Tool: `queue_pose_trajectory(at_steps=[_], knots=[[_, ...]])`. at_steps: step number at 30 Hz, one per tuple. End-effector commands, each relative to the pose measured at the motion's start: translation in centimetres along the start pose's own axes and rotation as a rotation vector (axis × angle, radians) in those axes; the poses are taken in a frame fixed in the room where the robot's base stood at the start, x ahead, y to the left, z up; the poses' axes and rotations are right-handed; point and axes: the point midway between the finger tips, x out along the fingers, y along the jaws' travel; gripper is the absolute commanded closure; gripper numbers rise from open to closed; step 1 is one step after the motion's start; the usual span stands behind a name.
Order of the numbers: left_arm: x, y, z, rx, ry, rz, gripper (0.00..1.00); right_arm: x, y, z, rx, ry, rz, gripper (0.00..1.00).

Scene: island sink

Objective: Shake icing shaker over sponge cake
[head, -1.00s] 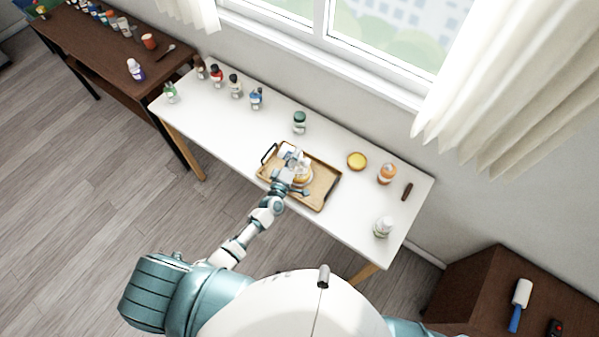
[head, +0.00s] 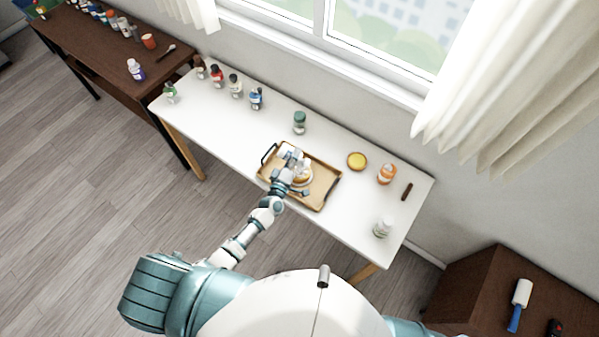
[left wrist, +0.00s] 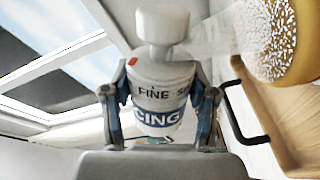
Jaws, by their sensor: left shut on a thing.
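My left gripper (head: 290,163) is over the wooden tray (head: 327,192) on the white table. In the left wrist view its two fingers (left wrist: 160,112) are shut on the white icing shaker (left wrist: 162,72), one on each side of its body. The label reads "FINE" and "ICING" in part. A faint pale streak runs from the shaker's narrow end towards the sponge cake (left wrist: 272,35). The cake's top is covered with white specks. In the head view the cake (head: 304,177) sits on the tray, partly hidden by the gripper. My right gripper is not in view.
A green-capped jar (head: 299,122) stands behind the tray. A yellow round tin (head: 356,161), an orange bottle (head: 387,174), a brown stick (head: 407,191) and a white bottle (head: 383,226) stand or lie to its right. Several small bottles stand at the table's left end. The table's middle left is clear.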

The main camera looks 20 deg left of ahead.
Motion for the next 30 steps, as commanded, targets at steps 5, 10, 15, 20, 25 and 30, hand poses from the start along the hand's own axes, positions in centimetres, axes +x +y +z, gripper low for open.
queue_pose_trajectory(at_steps=[5, 10, 15, 20, 25, 30], knots=[[0.0, 0.1, -0.1, -0.017, 0.001, 0.001, 0.81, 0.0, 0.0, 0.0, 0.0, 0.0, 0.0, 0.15], [-0.1, 1.9, -0.7, -0.348, 0.0, 0.002, 0.81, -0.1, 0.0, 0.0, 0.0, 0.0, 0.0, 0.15], [-0.1, 3.5, -1.4, -0.693, -0.002, -0.001, 0.81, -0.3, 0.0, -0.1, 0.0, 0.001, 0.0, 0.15], [-0.1, 3.7, -1.5, -0.741, -0.003, -0.002, 0.81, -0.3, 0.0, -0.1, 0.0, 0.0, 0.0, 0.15], [-0.1, 3.8, -1.5, -0.764, -0.003, -0.001, 0.81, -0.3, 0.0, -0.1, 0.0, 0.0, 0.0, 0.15], [-0.1, 5.3, -2.1, -1.118, -0.003, 0.002, 0.81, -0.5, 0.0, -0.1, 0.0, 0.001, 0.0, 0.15]])
